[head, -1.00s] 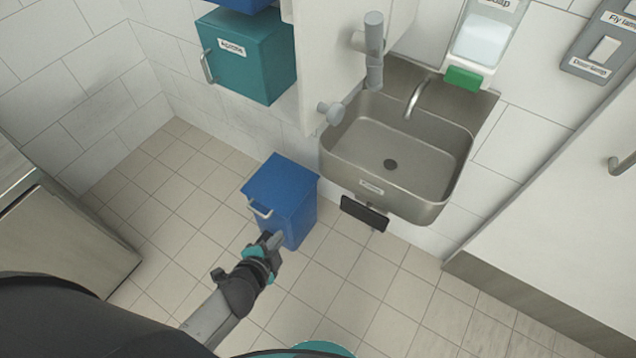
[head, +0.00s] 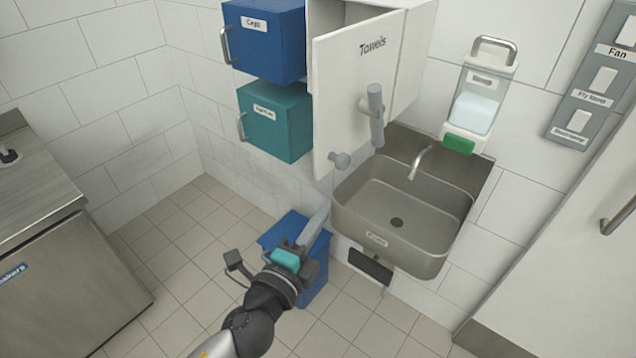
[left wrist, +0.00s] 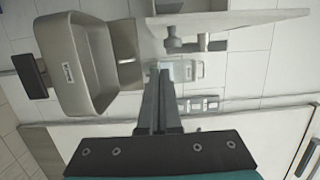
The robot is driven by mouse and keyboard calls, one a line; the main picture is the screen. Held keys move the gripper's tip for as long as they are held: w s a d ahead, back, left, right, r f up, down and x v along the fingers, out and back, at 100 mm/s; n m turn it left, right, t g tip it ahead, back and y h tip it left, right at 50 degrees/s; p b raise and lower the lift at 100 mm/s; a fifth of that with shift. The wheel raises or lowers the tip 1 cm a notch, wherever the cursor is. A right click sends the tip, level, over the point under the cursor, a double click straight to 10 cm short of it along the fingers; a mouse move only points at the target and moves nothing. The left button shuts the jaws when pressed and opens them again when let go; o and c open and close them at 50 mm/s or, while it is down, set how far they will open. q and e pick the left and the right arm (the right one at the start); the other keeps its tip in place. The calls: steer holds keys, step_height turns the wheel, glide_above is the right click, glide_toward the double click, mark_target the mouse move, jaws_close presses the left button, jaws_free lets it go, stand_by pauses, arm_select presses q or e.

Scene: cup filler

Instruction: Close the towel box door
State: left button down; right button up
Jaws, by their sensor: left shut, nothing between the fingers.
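The towel box (head: 408,60) is a white wall cabinet at the top middle of the head view. Its door (head: 340,100), labelled "Towels", stands open, with a gap into the box at the top. A round grey knob (head: 338,158) sits low on the door, and a grey cylindrical fitting (head: 374,112) shows at its right. My left gripper (head: 319,218) is shut and empty, below the door and apart from it, in front of the blue bin. In the left wrist view, its closed fingers (left wrist: 157,85) point toward the wall. My right gripper is not in view.
The steel sink (head: 400,215) is right of my left gripper, with a soap dispenser (head: 480,100) above it. Blue (head: 265,45) and teal (head: 275,125) wall boxes hang left of the door. A blue bin (head: 312,285) stands on the floor. A steel counter (head: 40,200) is at left.

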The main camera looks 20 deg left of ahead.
arm_select(q)
steer(key=w+a+p, duration=0.1)
steer(key=w+a, duration=0.1)
steer(key=w, duration=0.6)
steer(key=shift+a, duration=0.35)
steer(key=shift+a, duration=0.15)
